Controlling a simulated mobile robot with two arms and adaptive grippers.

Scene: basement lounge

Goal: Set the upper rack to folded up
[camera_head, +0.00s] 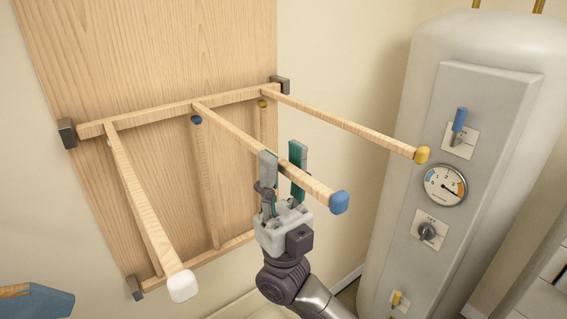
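The upper rack is a wooden frame on a wall board. Its rail (182,111) runs between two dark brackets. Three bars stick out from it, with a white tip (182,286), a blue tip (339,202) and a yellow tip (422,155), so it is folded out. My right gripper (283,163) points up from below at the blue-tipped bar (240,132). Its two fingers are apart, one on each side of that bar; contact is not clear. My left gripper is not in view.
A lower rack (205,258) has its bars lying up against the board (150,50). A white tank (425,85) with a gauge (444,185), a blue lever (459,120) and a knob (427,231) stands at right. A blue object (40,301) shows at lower left.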

